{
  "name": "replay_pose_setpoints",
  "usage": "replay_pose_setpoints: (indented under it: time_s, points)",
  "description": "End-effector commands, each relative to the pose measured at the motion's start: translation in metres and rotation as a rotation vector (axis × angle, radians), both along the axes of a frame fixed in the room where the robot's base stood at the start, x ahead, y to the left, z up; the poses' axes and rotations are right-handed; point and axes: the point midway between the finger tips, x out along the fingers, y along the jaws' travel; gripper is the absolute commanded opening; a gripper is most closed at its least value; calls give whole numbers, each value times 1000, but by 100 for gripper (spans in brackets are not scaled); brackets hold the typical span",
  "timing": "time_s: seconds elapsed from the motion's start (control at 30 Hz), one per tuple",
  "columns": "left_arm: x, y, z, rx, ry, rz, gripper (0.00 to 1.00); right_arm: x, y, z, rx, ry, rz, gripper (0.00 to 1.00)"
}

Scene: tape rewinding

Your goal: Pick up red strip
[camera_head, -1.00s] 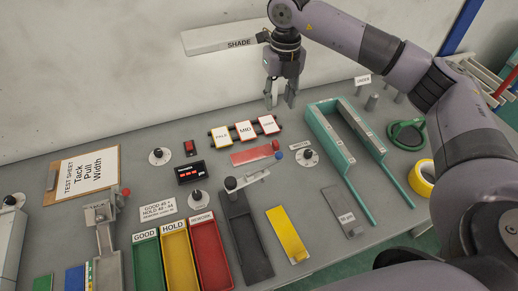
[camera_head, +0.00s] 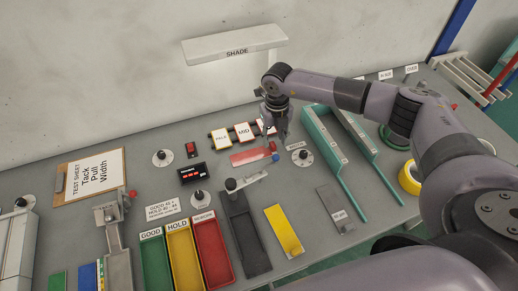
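The red strip (camera_head: 249,156) lies flat on the grey bench in the middle, below the shade cards. A raised red end piece (camera_head: 271,147) is at its right end, with a blue ball beside it. My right gripper (camera_head: 276,134) points down just above and behind the strip's right end. Its fingers look apart with nothing between them, and they partly cover the rightmost shade card. I cannot tell whether a fingertip touches the strip. My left gripper is not in view.
A teal frame (camera_head: 325,145) stands right of the gripper, with a round black-knobbed base (camera_head: 302,158) nearer. A dark channel (camera_head: 244,235), a yellow strip (camera_head: 283,230) and green, yellow and red bins lie in front.

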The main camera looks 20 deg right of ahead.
Motion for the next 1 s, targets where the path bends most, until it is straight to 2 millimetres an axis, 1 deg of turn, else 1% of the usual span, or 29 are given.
replay_pose_setpoints:
  time_s: [0.03, 0.1, 0.2, 0.47, 1.0]
  points:
    - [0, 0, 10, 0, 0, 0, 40, 0, 2, -3, 0, 3, -1, 37]
    - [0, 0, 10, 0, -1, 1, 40, 0, 1, -15, 1, 3, -1, 37]
    - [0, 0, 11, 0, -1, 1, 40, 0, 1, -23, 0, 1, 1, 37]
    - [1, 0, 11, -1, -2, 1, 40, 1, 1, -26, 1, -1, 0, 36]
    - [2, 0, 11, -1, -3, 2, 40, 1, 1, -25, 1, -1, 0, 0]
